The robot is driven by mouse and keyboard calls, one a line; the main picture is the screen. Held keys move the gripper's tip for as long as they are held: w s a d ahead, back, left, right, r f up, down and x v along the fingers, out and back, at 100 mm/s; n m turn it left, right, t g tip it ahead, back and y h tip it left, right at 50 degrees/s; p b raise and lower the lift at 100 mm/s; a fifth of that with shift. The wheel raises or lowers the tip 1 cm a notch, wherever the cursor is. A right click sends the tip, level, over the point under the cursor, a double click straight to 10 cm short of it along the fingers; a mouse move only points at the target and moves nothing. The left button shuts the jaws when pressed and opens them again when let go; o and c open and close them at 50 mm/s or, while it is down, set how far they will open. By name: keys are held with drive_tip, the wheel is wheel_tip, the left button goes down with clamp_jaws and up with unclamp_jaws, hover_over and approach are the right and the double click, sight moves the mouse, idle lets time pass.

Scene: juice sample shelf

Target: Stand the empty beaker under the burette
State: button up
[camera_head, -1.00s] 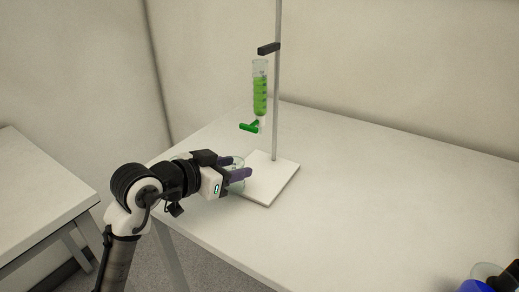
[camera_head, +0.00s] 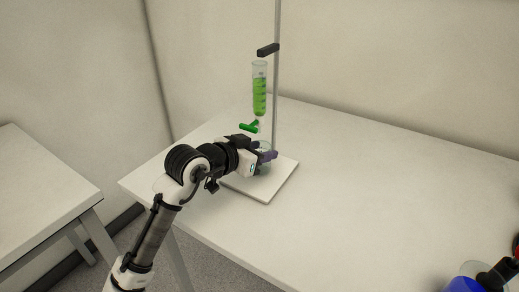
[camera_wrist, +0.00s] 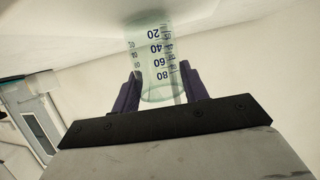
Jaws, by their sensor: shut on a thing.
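The burette (camera_head: 259,90) holds green liquid and hangs upright from a clamp on a metal rod. Its green stopcock (camera_head: 248,127) sits low on it. My gripper (camera_head: 268,156) is over the white stand base (camera_head: 284,180), below the burette tip. It is shut on the empty clear beaker (camera_head: 264,166), which is partly hidden by the fingers. In the wrist view the beaker (camera_wrist: 157,62) shows graduation marks and sits between the purple fingers (camera_wrist: 160,92). I cannot tell whether the beaker touches the base.
The white table (camera_head: 370,180) is clear to the right of the stand. A blue item (camera_head: 463,285) and dark objects are at the lower right corner. Another white table (camera_head: 40,185) stands at the left. The stand's metal rod (camera_head: 277,80) rises close behind my gripper.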

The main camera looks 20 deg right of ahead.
drive_tip(key=shift+f, duration=0.3)
drive_tip(key=o, duration=1.1)
drive_tip(key=shift+c, duration=0.2)
drive_tip(key=shift+r, duration=0.1)
drive_tip(key=shift+r, duration=0.25)
drive_tip(key=shift+s+a, duration=0.15)
drive_tip(key=shift+a, duration=0.25)
drive_tip(key=b+v, duration=0.2)
drive_tip(key=v, duration=0.9)
drive_tip(key=shift+a+r, duration=0.1)
drive_tip(key=shift+r, duration=0.1)
